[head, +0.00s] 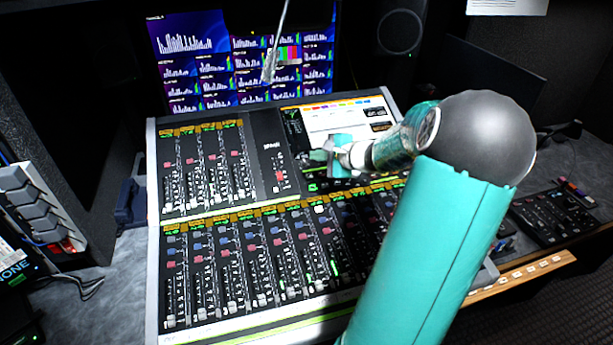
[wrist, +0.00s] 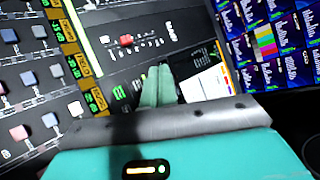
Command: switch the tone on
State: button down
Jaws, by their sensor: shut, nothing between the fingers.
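The mixing console (head: 250,206) fills the middle of the head view, with rows of faders and small buttons under orange and green labels. I cannot tell whether the fingertips touch the console. No control labelled tone is readable; my arm hides part of the console's right side.
A monitor wall (head: 240,62) with bar graphs and colour bars stands behind the console. A thin gooseneck microphone (head: 272,62) hangs in front of it. A speaker (head: 398,32) is at the back. A small control panel (head: 553,212) lies on the right desk.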

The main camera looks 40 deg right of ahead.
jog(key=shift+w+d+f, duration=0.3)
jog(key=shift+w+f, duration=0.2)
jog(key=shift+f, duration=0.85)
jog(key=shift+w+d+f, duration=0.25)
jog(key=shift+w+f, duration=0.2)
jog(key=shift+f, duration=0.9)
jog(key=shift+w+d+f, duration=0.3)
jog(key=shift+w+f, duration=0.2)
jog(key=shift+f, duration=0.85)
jog(key=shift+w+f, duration=0.15)
jog(key=shift+f, duration=0.25)
jog(key=shift+w+d+f, duration=0.15)
jog(key=shift+f, duration=0.2)
jog(key=shift+r, duration=0.15)
jog(key=shift+s+a+r, duration=0.2)
jog(key=shift+s+r, duration=0.1)
jog(key=shift+r, duration=0.3)
jog(key=shift+s+a+r, duration=0.15)
jog(key=shift+s+r, duration=0.15)
jog(key=shift+r, duration=0.45)
jog(key=shift+s+a+r, duration=0.15)
jog(key=shift+s+r, duration=0.1)
jog(key=shift+r, duration=0.55)
jog(key=shift+s+a+r, duration=0.15)
jog(key=shift+s+r, duration=0.15)
jog(key=shift+r, duration=0.45)
